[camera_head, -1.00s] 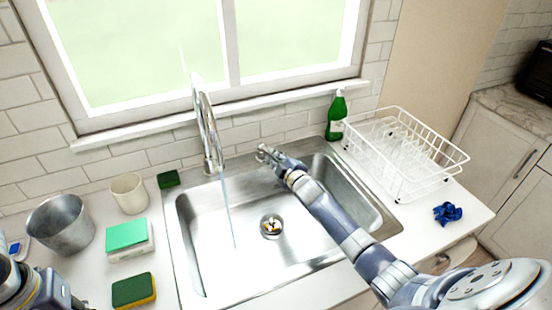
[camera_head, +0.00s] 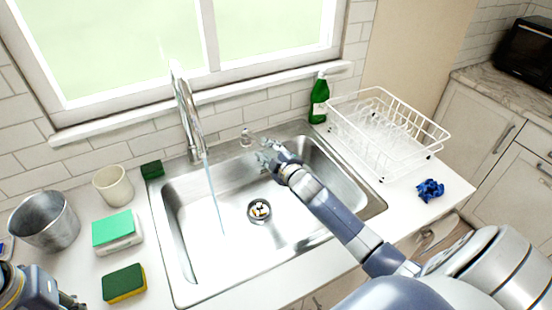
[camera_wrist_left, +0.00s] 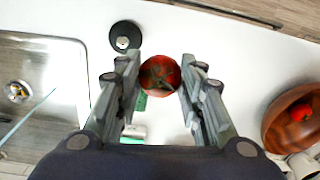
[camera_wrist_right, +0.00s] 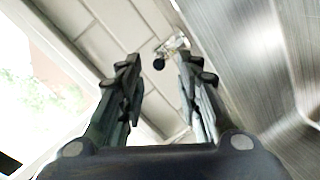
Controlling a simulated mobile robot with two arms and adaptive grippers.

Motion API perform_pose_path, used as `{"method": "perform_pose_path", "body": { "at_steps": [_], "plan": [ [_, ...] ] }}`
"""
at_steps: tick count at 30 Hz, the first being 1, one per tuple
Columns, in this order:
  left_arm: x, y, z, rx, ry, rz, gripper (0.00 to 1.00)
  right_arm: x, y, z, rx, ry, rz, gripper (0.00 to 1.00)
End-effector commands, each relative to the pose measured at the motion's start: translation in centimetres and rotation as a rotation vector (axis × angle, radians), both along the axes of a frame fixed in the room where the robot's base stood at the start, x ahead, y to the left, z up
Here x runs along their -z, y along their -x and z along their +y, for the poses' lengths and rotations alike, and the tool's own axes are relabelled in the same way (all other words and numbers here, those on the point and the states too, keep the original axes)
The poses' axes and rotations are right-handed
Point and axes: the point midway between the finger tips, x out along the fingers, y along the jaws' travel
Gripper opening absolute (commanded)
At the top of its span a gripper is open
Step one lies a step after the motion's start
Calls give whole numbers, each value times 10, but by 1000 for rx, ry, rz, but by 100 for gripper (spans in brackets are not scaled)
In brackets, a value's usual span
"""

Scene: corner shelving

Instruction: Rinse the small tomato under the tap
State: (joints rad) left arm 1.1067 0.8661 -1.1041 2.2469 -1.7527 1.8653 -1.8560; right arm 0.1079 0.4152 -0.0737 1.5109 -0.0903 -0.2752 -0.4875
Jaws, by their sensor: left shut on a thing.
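A red tomato (camera_wrist_left: 160,74) with a green top sits between the fingers of my left gripper (camera_wrist_left: 160,82), which is shut on it. In the head view only part of that gripper (camera_head: 68,300) shows, at the bottom left corner. The chrome tap (camera_head: 187,110) stands behind the steel sink (camera_head: 285,215), and a thin stream of water (camera_head: 213,195) runs from it into the basin. My right gripper (camera_head: 266,156) is over the back of the sink, just in front of a small chrome fitting (camera_head: 247,138). In the right wrist view its fingers (camera_wrist_right: 160,85) are apart and empty.
Left of the sink are a metal bucket (camera_head: 48,222), a cream cup (camera_head: 113,185) and sponges (camera_head: 124,283). A green bottle (camera_head: 319,100), a white dish rack (camera_head: 385,140) and a blue crumpled cloth (camera_head: 430,190) are right. A wooden bowl (camera_wrist_left: 285,130) holds another red thing.

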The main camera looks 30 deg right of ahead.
Motion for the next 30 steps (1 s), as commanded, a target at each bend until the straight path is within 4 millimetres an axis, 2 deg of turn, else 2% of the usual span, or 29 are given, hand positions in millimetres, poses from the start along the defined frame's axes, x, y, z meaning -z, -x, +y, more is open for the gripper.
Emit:
{"method": "perform_pose_path", "body": {
  "at_steps": [6, 12, 30],
  "plan": [
    [0, 0, 0, 0, 0, 0, 16, -7, 34, 3, -1, 0, 1, 32],
    [0, 0, 0, 0, 0, 0, 16, -12, 52, 6, -1, -1, -1, 32],
    [0, 0, 0, 0, 0, 0, 16, -13, 58, 6, -1, -1, -1, 32]
  ]
}}
